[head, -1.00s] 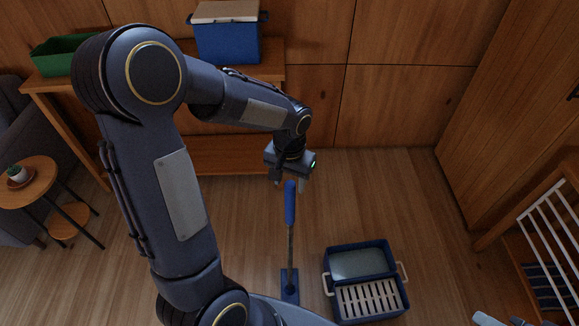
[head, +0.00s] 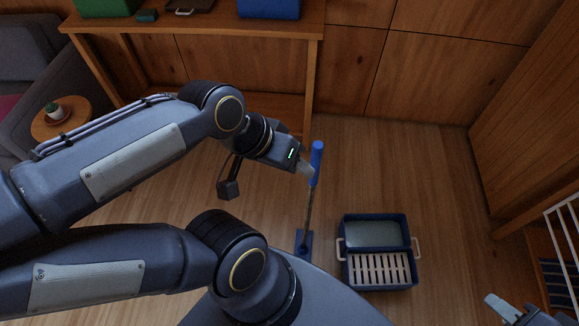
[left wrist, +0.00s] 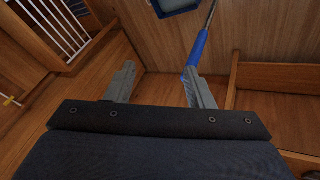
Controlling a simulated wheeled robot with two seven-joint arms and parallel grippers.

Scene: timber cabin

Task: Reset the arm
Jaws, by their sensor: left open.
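My left arm comes in from the left in the head view. My left gripper (head: 306,168) is just left of the top of a blue-handled mop (head: 317,162) and points right and slightly down. In the left wrist view its two fingers (left wrist: 160,84) are spread with nothing between them. The mop's blue handle (left wrist: 197,48) shows by the right-hand finger; whether they touch I cannot tell. The mop stands upright on a blue foot. Part of my right gripper (head: 508,308) shows at the bottom right edge of the head view; its jaw opening is unclear.
A blue mop bucket (head: 346,262) with a slatted wringer stands on the floor right of the mop. A wooden bench (head: 200,27) with bins lies behind. A small round table (head: 78,108) is at left, a white-barred rack (head: 566,225) at right. Floor around the bucket is clear.

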